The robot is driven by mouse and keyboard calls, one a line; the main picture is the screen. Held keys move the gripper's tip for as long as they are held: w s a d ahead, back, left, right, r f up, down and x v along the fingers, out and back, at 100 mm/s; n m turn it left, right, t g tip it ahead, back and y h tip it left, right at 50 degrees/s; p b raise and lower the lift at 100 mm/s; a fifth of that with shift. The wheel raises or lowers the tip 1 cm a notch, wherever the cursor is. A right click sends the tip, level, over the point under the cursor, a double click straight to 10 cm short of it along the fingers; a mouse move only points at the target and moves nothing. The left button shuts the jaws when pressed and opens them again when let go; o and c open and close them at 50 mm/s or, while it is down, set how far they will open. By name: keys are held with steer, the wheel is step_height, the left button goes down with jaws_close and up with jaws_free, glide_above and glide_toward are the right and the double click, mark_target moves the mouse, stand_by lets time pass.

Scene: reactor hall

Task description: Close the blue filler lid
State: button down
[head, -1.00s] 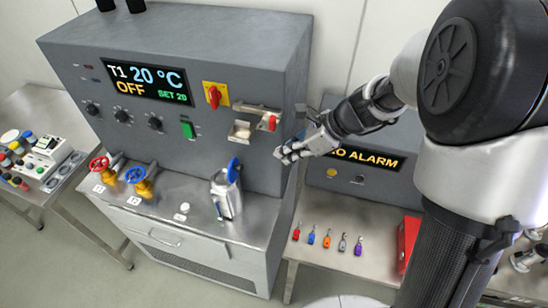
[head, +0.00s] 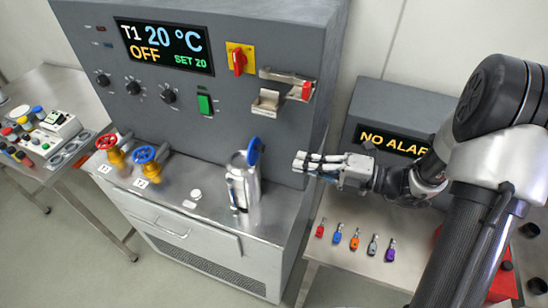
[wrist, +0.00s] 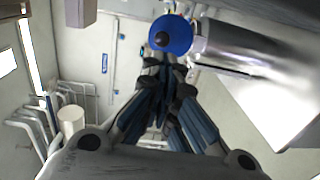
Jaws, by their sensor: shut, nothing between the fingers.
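The blue filler lid (head: 254,151) stands open, tilted up on edge at the right side of the top of a shiny metal vessel (head: 243,192). In the wrist view the lid (wrist: 171,35) is a blue disc with a dark knob facing the camera, just beyond the fingertips. The vessel's metal side (wrist: 255,60) runs off to the right there. My gripper (head: 298,163) is shut and empty, to the right of the lid and at about its height. In the head view a gap shows between fingertips and lid. In the wrist view the fingertips (wrist: 160,62) overlap the lid's lower edge.
The vessel stands on the metal ledge of a grey control cabinet (head: 190,110). Red (head: 107,142) and blue (head: 143,154) valve wheels are to its left. A bracket with a red handle (head: 287,88) juts out above. Several coloured tags lie on the right-hand table (head: 345,270).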

steer(key=b, duration=0.2)
glide_toward(252, 147)
steer(key=a, duration=0.1)
steer(key=w+a+f, duration=0.1)
steer(key=a+f, duration=0.1)
steer(key=shift+w+a, duration=0.15)
steer(key=shift+a, duration=0.25)
steer(key=shift+r+p, duration=0.1)
steer(key=shift+p, duration=0.2)
steer(key=p, duration=0.1)
steer(key=r+p, duration=0.1)
steer(key=p, duration=0.1)
steer(key=shift+w+a+h, duration=0.1)
steer(key=shift+a+h, duration=0.2)
steer(key=shift+h, duration=0.1)
steer(key=p, duration=0.2)
steer(key=h+p, duration=0.1)
steer(key=p, duration=0.1)
steer(key=shift+w+a+r+g, duration=0.15)
steer(key=shift+a+r+g, duration=0.15)
steer(key=shift+a+r, duration=0.1)
steer(key=p, duration=0.1)
steer(key=h+p, duration=0.1)
steer(key=shift+w+a+r+p, duration=0.1)
steer(key=shift+a+p, duration=0.2)
steer(key=shift+p, duration=0.1)
steer(key=shift+w+a+p, duration=0.2)
steer(key=shift+a+p, duration=0.25)
steer(key=shift+p, duration=0.05)
